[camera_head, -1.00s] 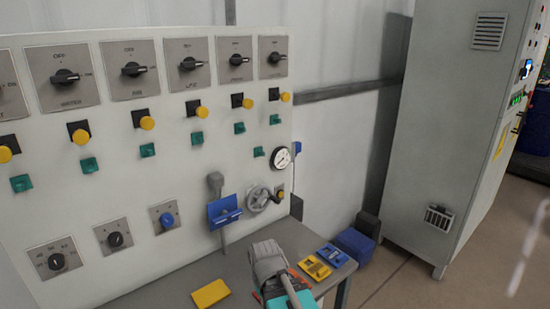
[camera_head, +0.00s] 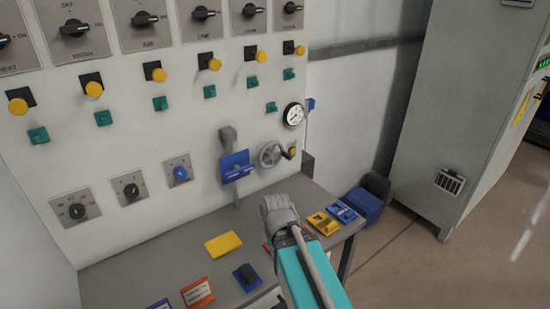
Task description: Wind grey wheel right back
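The grey wheel (camera_head: 270,154) is a small handwheel with a crank knob, low on the right side of the white control panel (camera_head: 150,120). A round white gauge (camera_head: 293,114) sits just above and right of it. My gripper (camera_head: 277,203) is a grey end on my teal arm, over the table in front of the wheel. It appears below the wheel in the picture, with a gap between them. Its fingers are seen from behind, so I cannot tell whether they are open or shut. I see nothing held in it.
A blue holder (camera_head: 236,167) with a grey handle is left of the wheel. The grey table (camera_head: 190,265) below bears a yellow block (camera_head: 223,244), an orange piece (camera_head: 197,293), and yellow (camera_head: 323,223) and blue (camera_head: 342,211) pieces. A tall cabinet (camera_head: 425,110) stands right, with open floor before it.

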